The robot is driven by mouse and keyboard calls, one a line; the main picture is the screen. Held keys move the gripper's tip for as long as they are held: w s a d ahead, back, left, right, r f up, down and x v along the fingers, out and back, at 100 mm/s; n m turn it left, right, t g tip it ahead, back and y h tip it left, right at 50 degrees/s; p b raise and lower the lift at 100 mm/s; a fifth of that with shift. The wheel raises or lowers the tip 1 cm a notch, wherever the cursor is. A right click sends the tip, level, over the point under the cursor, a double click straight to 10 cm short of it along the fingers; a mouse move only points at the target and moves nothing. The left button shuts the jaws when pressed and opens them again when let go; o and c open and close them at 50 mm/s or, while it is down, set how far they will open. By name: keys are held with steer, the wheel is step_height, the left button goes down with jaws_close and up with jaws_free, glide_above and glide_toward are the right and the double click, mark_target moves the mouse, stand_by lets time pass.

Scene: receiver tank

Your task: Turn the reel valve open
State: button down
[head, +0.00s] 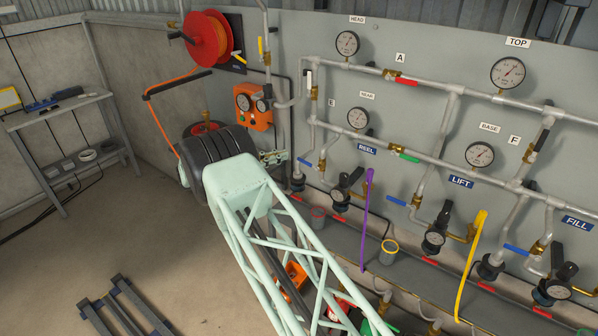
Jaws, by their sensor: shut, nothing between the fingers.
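A blue REEL label (367,149) is on the grey panel, right of the middle in the head view. Below and left of it, a blue lever (305,163) sits on a small brass valve body (321,166) on a downward pipe. The lever sticks out to the left, across that pipe. I take this for the reel valve by its place near the label; which line it feeds is hard to trace.
A mint-green lattice (273,232) fills the lower middle, in front of the panel. A red hose reel (206,38) hangs upper left. Similar blue levers (396,201) lie farther right. Floor at left is mostly clear.

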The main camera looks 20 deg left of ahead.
mark_target(308, 164)
steer(key=a+f+n+t, duration=0.2)
steer(key=a+f+t, duration=0.2)
steer(key=f, duration=0.4)
steer(key=s+d+f+t+b, duration=0.1)
steer(key=d+f+t+b, duration=0.1)
steer(key=d+f+t, duration=0.4)
steer(key=shift+s+d+f+n+t+y, duration=0.3)
steer(key=shift+f+t, duration=0.6)
steer(key=shift+f, duration=2)
steer(key=shift+w+a+r, duration=0.1)
steer(key=shift+r, duration=0.05)
steer(key=s+r+b+x, duration=0.1)
steer(key=b+x, duration=0.4)
steer(key=x, duration=0.7)
steer(key=shift+s+r, duration=0.3)
steer(key=shift+r, duration=0.3)
